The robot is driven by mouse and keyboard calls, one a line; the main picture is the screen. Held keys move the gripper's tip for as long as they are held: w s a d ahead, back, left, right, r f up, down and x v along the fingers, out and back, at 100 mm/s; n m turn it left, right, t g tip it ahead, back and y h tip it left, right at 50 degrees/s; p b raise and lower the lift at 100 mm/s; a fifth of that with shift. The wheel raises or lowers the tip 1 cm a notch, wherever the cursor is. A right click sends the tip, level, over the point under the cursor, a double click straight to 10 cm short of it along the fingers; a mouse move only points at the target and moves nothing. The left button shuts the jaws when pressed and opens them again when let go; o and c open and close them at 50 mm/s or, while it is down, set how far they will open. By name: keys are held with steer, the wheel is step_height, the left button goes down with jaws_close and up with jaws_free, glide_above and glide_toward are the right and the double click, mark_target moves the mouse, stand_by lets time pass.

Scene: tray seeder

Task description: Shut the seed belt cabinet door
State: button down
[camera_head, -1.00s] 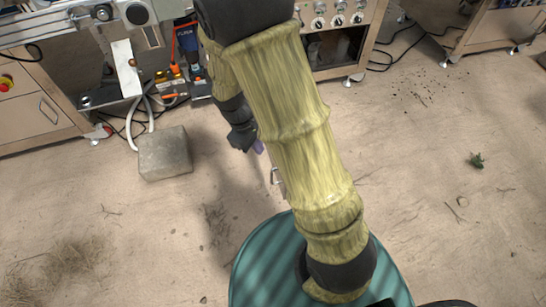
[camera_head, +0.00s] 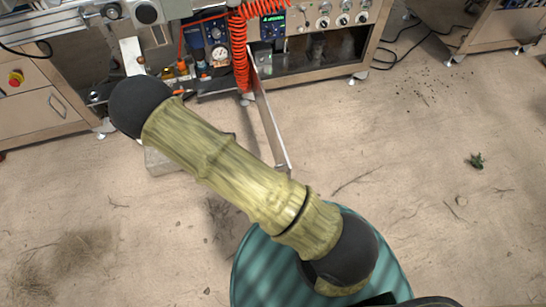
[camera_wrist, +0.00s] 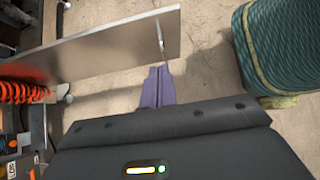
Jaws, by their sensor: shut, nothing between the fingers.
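The seed belt cabinet door (camera_head: 268,122) stands open in the head view, a thin metal panel seen nearly edge-on, sticking out from the cabinet (camera_head: 330,72) toward me. In the wrist view the door (camera_wrist: 105,50) runs across the upper left, with a bar handle (camera_wrist: 160,38) near its free end. My gripper (camera_wrist: 158,72) shows as shut, empty purple fingers beside the door's free end, close to the handle. I cannot tell whether they touch the panel. In the head view my gripper is out of sight and my arm crosses the middle.
A coiled red hose (camera_head: 240,50) hangs by the door's hinge side and also shows in the wrist view (camera_wrist: 22,93). A grey stone block (camera_head: 160,162) lies on the floor, partly behind my arm.

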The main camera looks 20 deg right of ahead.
steer(key=b, duration=0.3)
glide_toward(284, 160)
step_height(284, 160, down, 4)
steer(key=d+b, duration=0.1)
steer(key=d, duration=0.2)
steer(key=shift+s+d+f, duration=0.1)
steer(key=shift+s+d, duration=0.05)
steer(key=shift+s, duration=0.05)
steer(key=shift+d, duration=0.4)
steer(key=shift+w, duration=0.1)
